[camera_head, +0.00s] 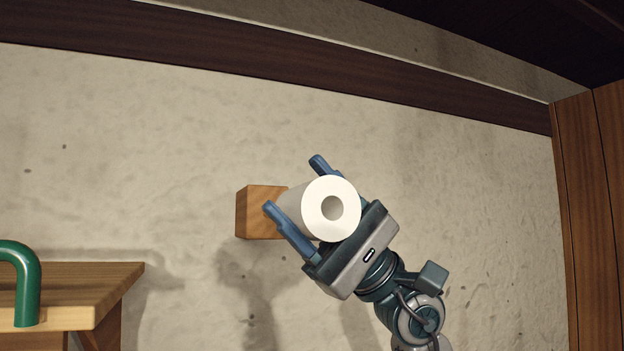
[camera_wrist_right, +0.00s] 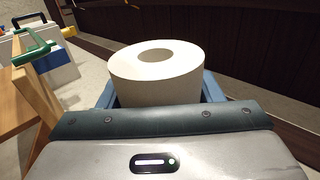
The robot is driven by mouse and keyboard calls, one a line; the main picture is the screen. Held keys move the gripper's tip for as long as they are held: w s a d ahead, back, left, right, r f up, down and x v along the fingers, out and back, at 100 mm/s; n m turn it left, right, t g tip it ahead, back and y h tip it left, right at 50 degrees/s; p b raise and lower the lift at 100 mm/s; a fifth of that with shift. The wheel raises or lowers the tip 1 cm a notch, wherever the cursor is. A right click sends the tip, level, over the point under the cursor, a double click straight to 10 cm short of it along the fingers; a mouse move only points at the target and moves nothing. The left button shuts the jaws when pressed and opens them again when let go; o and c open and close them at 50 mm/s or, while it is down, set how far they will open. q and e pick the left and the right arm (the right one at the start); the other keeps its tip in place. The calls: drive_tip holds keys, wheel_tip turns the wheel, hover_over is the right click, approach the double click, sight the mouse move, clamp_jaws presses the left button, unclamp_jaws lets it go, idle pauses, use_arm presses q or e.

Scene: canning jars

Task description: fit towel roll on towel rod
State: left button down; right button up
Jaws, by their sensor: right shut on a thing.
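The white towel roll (camera_head: 346,192) is held between the two blue fingers of my right gripper (camera_head: 293,184) in the head view. Its near end and its grey centre hole face the head camera. Its far end is beside a wooden block (camera_head: 258,214) on the wall and partly overlaps it in the picture. I cannot tell whether they touch. The towel rod itself does not show; whether it is inside the roll is hidden. In the right wrist view the roll (camera_wrist_right: 150,88) sits between the fingers with its hole upward in the picture. My left gripper is out of view.
A wooden shelf (camera_head: 85,285) with a green handle-like tube (camera_head: 27,290) is at the lower left of the head view. A dark wooden panel (camera_head: 590,200) stands at the right. The plaster wall around the block is bare.

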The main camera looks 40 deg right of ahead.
drive_tip(key=shift+s+d+r+g, duration=0.1)
drive_tip(key=shift+s+r+g, duration=0.25)
drive_tip(key=shift+r, duration=0.1)
drive_tip(key=shift+f, duration=0.15)
drive_tip(key=shift+w+d+b, duration=0.15)
drive_tip(key=shift+w+b, duration=0.2)
drive_tip(key=shift+b, duration=0.2)
drive_tip(key=shift+w+d+b, duration=0.25)
drive_tip(key=shift+w+b, duration=0.35)
drive_tip(key=shift+w, duration=0.65)
drive_tip(key=shift+w+d+b, duration=0.15)
drive_tip(key=shift+w+b, duration=0.15)
drive_tip(key=shift+w, duration=0.4)
